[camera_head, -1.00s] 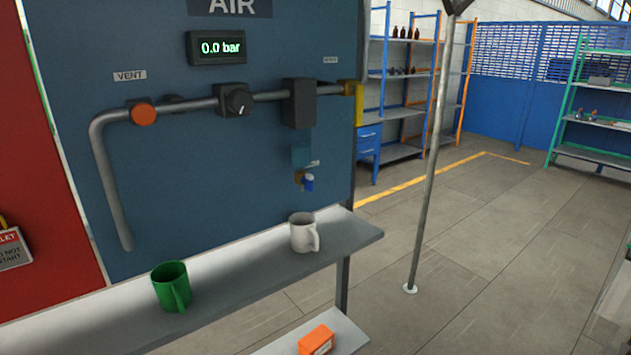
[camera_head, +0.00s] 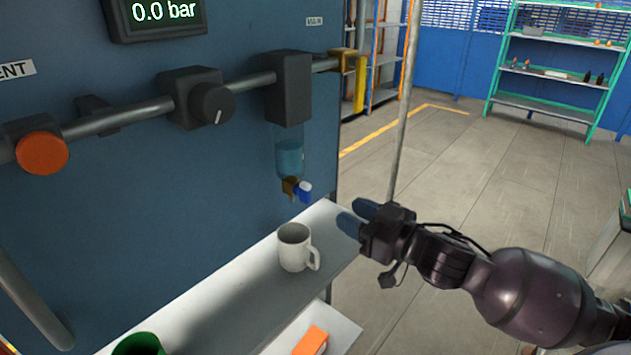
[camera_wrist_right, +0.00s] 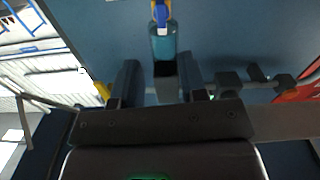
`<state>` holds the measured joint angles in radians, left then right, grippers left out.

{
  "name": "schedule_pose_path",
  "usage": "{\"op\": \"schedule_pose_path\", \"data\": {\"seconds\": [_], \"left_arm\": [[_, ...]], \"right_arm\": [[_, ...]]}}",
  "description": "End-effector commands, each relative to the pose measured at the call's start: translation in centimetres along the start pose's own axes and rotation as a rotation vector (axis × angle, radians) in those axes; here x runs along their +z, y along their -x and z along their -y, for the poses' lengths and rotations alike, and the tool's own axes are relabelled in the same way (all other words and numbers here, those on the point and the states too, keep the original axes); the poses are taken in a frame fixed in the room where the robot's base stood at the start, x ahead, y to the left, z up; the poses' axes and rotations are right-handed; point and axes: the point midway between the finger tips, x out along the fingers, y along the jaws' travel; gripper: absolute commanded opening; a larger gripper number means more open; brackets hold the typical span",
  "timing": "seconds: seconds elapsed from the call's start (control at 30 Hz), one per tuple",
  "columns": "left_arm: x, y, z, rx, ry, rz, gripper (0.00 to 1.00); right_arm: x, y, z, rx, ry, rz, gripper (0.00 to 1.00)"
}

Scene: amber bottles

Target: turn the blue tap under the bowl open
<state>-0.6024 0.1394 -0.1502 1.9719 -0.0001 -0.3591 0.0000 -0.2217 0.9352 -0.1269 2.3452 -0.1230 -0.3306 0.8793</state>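The blue tap (camera_head: 304,192) sits on a brass fitting under the clear bluish bowl (camera_head: 289,158), which hangs below a dark block on the panel's pipe. The wrist view is upside down; there the tap (camera_wrist_right: 160,14) is at the top edge, with the bowl (camera_wrist_right: 163,44) below it. My right gripper (camera_head: 357,217) is right of the tap and a little lower in the head view, apart from it. Its fingers (camera_wrist_right: 158,82) stand apart with nothing held, and the bowl shows between them. My left gripper is not in view.
A white mug (camera_head: 293,248) stands on the shelf (camera_head: 215,300) below the tap. A green mug (camera_head: 138,345) is at the lower left. A grey pole (camera_head: 404,110) rises behind my gripper. An orange box (camera_head: 311,341) lies on a lower shelf.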

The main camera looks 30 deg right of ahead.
Motion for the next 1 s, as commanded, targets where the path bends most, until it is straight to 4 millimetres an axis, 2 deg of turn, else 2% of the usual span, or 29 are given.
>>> {"op": "schedule_pose_path", "data": {"seconds": [0.13, 0.37, 0.63, 1.0], "left_arm": [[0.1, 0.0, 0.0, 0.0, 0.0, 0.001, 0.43], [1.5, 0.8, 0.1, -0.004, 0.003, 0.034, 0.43], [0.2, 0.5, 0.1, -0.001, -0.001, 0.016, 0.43], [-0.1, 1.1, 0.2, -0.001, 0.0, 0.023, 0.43]], "right_arm": [[0.1, 0.0, 0.0, 0.0, -0.083, 0.0, 0.39], [0.0, -1.1, -0.1, 0.001, -0.101, -0.001, 0.39], [-0.1, -4.4, -0.1, 0.001, -0.099, -0.002, 0.39], [0.0, -9.0, -0.1, 0.002, -0.099, -0.001, 0.39]]}}
